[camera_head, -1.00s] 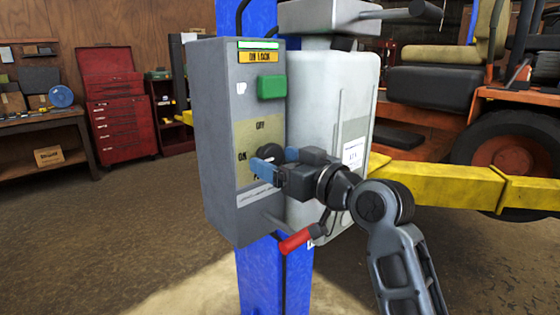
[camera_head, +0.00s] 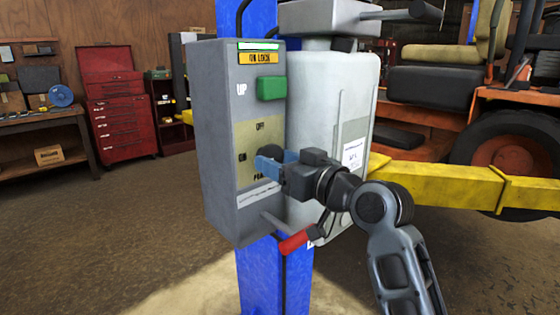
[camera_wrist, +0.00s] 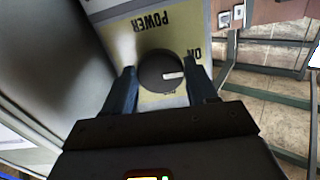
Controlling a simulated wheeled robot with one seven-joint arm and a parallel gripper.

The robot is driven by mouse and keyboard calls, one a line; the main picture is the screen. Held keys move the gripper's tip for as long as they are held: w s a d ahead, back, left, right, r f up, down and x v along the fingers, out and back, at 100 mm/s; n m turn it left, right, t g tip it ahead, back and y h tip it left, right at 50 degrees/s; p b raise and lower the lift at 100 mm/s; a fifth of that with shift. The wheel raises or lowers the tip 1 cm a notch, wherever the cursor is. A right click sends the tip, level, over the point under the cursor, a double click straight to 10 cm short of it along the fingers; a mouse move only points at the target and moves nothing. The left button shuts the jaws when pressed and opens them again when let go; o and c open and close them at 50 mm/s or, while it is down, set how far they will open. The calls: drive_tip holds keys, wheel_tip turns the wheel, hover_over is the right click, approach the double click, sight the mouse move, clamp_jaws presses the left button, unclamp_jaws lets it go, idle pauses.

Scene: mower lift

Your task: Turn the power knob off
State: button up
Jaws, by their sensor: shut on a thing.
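The round black power knob (camera_head: 269,153) sits on the tan plate of the grey control box (camera_head: 219,150), with OFF above it, ON to its left and POWER below. In the wrist view the knob (camera_wrist: 158,72) is between the two blue fingers of my gripper (camera_wrist: 161,91), which is shut on it. Its white mark points right in that view, close to the ON label (camera_wrist: 195,56). In the head view my gripper (camera_head: 277,163) reaches in from the right, and its near finger hides part of the knob.
A green button (camera_head: 272,88) is above the knob on the same box. A lever with a red grip (camera_head: 297,242) sticks out below my gripper. A blue post (camera_head: 262,280) stands behind the box, and a yellow lift arm (camera_head: 450,183) runs to the right.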

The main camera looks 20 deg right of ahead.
drive_tip(key=m+p, duration=0.2)
drive_tip(key=m, duration=0.2)
drive_tip(key=shift+r+p, duration=0.15)
drive_tip(key=shift+p, duration=0.15)
drive_tip(key=m+p, duration=0.2)
drive_tip(key=m, duration=0.2)
drive_tip(key=shift+m, duration=4.6)
drive_tip(key=o, duration=1)
drive_tip(key=shift+a, duration=0.1)
drive_tip(key=shift+o, duration=0.2)
drive_tip(key=b+v, duration=0.1)
drive_tip(key=v, duration=0.7)
